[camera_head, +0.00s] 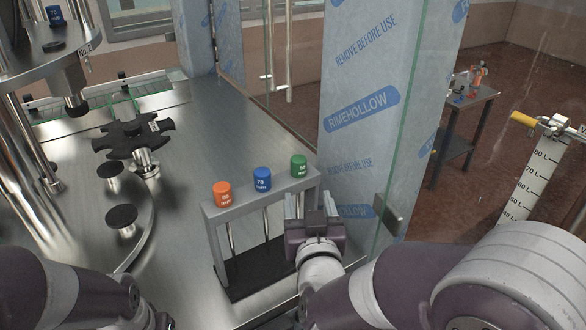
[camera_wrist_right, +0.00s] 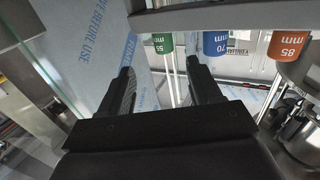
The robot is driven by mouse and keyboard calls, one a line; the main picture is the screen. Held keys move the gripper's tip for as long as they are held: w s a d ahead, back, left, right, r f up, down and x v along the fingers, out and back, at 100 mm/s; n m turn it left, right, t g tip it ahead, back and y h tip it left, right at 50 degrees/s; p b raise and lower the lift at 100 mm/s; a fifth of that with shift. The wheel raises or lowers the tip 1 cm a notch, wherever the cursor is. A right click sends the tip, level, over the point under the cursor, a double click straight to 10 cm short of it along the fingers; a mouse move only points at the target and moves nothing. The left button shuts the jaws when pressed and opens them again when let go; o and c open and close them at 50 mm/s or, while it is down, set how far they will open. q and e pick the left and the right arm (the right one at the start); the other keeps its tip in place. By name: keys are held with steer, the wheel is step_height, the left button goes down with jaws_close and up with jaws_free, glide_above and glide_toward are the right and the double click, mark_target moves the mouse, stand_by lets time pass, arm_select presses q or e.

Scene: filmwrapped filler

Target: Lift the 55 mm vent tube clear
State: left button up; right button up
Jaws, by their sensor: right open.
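The green 55 mm vent tube (camera_head: 299,166) hangs in a grey rack (camera_head: 235,200) at the end nearest my right gripper, its green cap on top. In the right wrist view, its cap marked 55 mm (camera_wrist_right: 160,43) shows with a thin pale stem below. My right gripper (camera_head: 312,203) is open beside the rack at the green end. In the right wrist view, its two fingers (camera_wrist_right: 161,75) point toward the green tube, with the stem seen between them; contact cannot be told. My left gripper is out of view; only my left arm shows.
The blue 70 mm tube (camera_head: 262,180) and the orange 85 mm tube (camera_head: 222,194) hang in the same rack. A glass door edge and a film-wrapped post (camera_head: 355,100) stand close to the right. A machine with a dark star wheel (camera_head: 132,137) stands left on the steel deck.

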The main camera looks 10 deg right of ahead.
mark_target(299, 170)
steer(key=w, duration=0.2)
steer(key=w+p, duration=0.1)
steer(key=w, duration=0.2)
steer(key=w+p, duration=0.1)
steer(key=w, duration=0.1)
steer(key=shift+w+d+r, duration=0.15)
steer(key=shift+w+d, duration=0.15)
steer(key=w+p, duration=0.2)
steer(key=w, duration=0.2)
steer(key=shift+w, duration=0.2)
steer(key=shift+w+a+f, duration=0.1)
steer(key=shift+w+f, duration=0.1)
steer(key=shift+s+r, duration=0.1)
steer(key=shift+s, duration=0.05)
steer(key=c, duration=0.8)
steer(key=shift+c, duration=1.1)
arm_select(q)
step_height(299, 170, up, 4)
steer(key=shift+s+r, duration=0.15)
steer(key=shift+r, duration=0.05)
